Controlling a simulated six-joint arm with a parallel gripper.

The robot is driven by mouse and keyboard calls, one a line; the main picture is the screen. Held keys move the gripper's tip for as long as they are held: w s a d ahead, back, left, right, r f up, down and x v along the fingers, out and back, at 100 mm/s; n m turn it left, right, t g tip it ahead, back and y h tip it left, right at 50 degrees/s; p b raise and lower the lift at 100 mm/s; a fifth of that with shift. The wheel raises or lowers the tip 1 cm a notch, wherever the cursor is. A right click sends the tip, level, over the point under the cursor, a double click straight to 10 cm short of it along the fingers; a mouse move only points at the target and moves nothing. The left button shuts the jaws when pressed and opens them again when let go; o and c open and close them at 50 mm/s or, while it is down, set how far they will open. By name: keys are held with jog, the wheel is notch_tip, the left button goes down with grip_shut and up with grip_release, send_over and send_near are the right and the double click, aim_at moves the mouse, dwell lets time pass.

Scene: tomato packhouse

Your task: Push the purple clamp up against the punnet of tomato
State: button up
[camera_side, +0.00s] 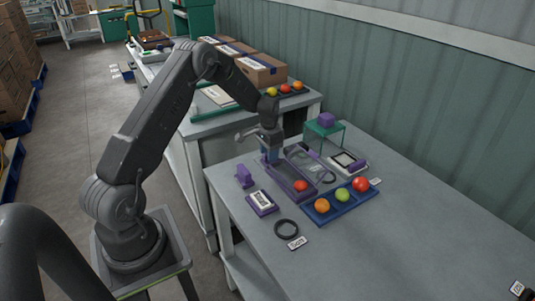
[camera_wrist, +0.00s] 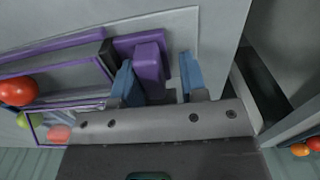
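The purple clamp (camera_side: 244,176) stands on the grey table at the left end of the punnet, apart from it in the side view. The punnet (camera_side: 283,181) is a long, clear box with a purple rim, with a red tomato (camera_side: 301,186) near its front end. My gripper (camera_side: 269,153) points down at the punnet's far left end, close beyond the clamp. In the wrist view my gripper's blue fingers (camera_wrist: 157,82) are spread, and a purple block (camera_wrist: 149,66) shows between them with bare gaps. I cannot tell whether a finger touches the clamp or punnet.
A blue tray (camera_side: 343,211) with several tomatoes lies right of the punnet. A purple-framed label (camera_side: 261,203) and a black ring (camera_side: 286,229) lie in front. A green stand (camera_side: 324,130) holds a purple block behind.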

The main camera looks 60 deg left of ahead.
jog(key=shift+s+d+f, duration=0.15)
jog(key=shift+s+f, duration=0.05)
jog(key=shift+f, duration=0.1)
jog(key=shift+w+a+r, duration=0.1)
jog(key=shift+r, duration=1.1)
jog(key=shift+a+r, duration=0.1)
jog(key=shift+r, duration=1.1)
jog(key=shift+r, duration=0.9)
notch_tip(320, 180, up, 5)
jog(key=shift+r, duration=0.15)
